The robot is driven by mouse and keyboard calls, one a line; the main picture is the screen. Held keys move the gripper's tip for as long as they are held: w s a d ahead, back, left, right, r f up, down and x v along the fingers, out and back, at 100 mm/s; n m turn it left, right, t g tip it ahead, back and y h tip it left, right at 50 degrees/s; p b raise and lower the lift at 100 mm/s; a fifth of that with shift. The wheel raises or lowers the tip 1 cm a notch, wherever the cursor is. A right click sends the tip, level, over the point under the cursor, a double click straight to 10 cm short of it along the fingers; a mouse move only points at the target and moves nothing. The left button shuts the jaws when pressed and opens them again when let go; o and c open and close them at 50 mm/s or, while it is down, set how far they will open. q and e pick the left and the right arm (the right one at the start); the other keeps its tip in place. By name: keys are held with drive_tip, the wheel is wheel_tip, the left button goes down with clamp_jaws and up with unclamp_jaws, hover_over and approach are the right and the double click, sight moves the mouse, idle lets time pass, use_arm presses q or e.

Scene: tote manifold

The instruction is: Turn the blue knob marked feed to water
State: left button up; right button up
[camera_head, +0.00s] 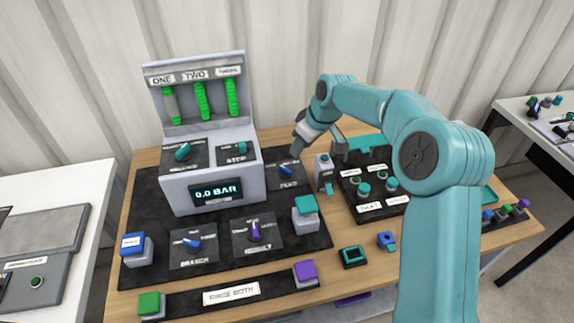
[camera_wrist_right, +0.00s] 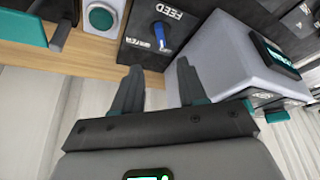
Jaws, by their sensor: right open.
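The blue feed knob (camera_head: 286,171) sits on a dark square plate marked FEED, right of the grey display housing. In the right wrist view the knob (camera_wrist_right: 161,34) shows clearly, with a pale mark at its lower end beside small lettering that I cannot read fully. My right gripper (camera_head: 298,148) is above and behind the knob in the head view. In the right wrist view its fingers (camera_wrist_right: 160,68) are apart with nothing between them, short of the knob. My left gripper is out of view.
The grey housing (camera_head: 212,187) with a 0.0 BAR display stands left of the knob. A small grey box with a teal button (camera_head: 326,188) stands close on the right. Another blue knob (camera_head: 190,243) and a purple knob (camera_head: 254,231) are nearer the front. A corrugated wall is behind.

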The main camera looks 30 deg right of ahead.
sight(286, 169)
drive_tip(key=p+x, duration=0.1)
drive_tip(key=x, duration=1.1)
drive_tip(key=shift+w+f+p, duration=0.1)
drive_tip(key=shift+f+p, duration=0.15)
drive_tip(key=shift+p, duration=0.05)
drive_tip(key=shift+w+a+f, duration=0.15)
drive_tip(key=shift+w+f, duration=0.1)
drive_tip(key=shift+f, duration=0.1)
drive_tip(key=shift+s+r, duration=0.1)
drive_tip(key=shift+s, duration=0.1)
drive_tip(key=shift+w, duration=0.1)
clamp_jaws()
